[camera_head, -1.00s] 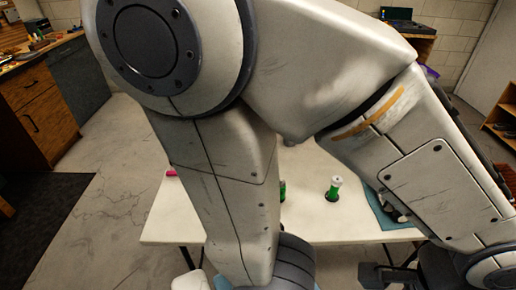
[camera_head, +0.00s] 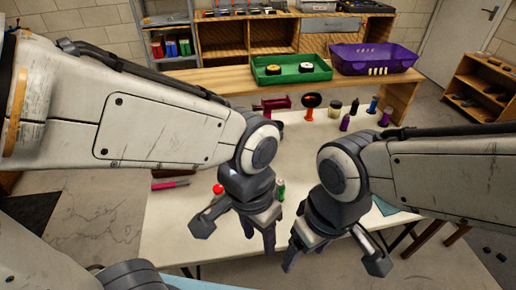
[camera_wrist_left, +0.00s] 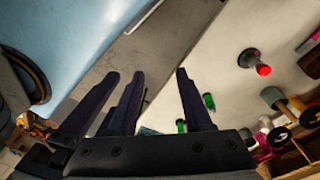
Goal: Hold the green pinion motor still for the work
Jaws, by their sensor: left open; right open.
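A small green cylinder (camera_head: 280,187) stands on the white table, partly hidden behind my left gripper in the head view. In the left wrist view two small green cylinders (camera_wrist_left: 209,101) (camera_wrist_left: 181,125) show, the second partly hidden by a finger. I cannot tell which is the green pinion motor. My left gripper (camera_head: 236,240) is open and empty above the table, nearer the camera than the green cylinder; its spread fingers also show in the left wrist view (camera_wrist_left: 160,72). My right gripper (camera_head: 335,258) is open and empty to its right, close beside it.
A red-topped button (camera_head: 218,189) and a pink tool (camera_head: 170,184) lie left on the white table (camera_head: 165,222). Bottles (camera_head: 345,122) and an orange-stemmed item (camera_head: 310,105) stand at the back. Behind are a green tray (camera_head: 291,70) and a purple crate (camera_head: 374,60).

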